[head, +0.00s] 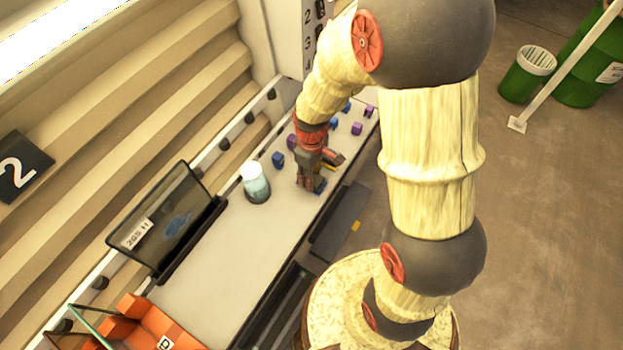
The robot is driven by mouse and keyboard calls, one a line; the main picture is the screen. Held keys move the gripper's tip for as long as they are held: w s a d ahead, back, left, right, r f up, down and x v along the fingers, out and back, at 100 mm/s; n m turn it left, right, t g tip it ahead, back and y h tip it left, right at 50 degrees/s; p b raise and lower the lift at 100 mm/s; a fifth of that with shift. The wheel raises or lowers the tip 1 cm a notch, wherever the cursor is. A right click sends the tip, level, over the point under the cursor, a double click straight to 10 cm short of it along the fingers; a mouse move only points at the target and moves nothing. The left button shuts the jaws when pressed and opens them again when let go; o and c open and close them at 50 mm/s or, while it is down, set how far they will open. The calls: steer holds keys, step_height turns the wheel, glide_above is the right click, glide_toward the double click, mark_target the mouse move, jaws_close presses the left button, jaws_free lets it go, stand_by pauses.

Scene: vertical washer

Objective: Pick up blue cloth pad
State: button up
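My gripper (314,181) is small in the head view, low over the white counter (215,270) near its front edge. A small blue pad (320,186) shows right at the fingertips, partly covered by them. I cannot tell whether the fingers are open or shut on it, or whether it touches the counter. Another blue block-like pad (278,160) lies on the counter to the left of my gripper. More blue pieces (334,123) lie farther back, partly behind my arm.
Purple blocks (357,128) lie on the counter behind my gripper. A glass jar with a white lid (256,183) stands to the left. A dark screen (168,220) and orange boxes (150,320) are farther left. The counter between jar and orange boxes is clear.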

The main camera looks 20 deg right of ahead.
steer(key=shift+w+r, duration=0.1)
steer(key=shift+r, duration=0.35)
step_height(320, 180, up, 2)
steer(key=shift+r+b, duration=0.15)
steer(key=shift+b, duration=0.3)
steer(key=s+r+b, duration=0.1)
steer(key=s+r, duration=0.8)
steer(key=s, duration=0.5)
steer(key=shift+a+r+b, duration=0.3)
steer(key=shift+r, duration=0.1)
steer(key=shift+s, duration=0.1)
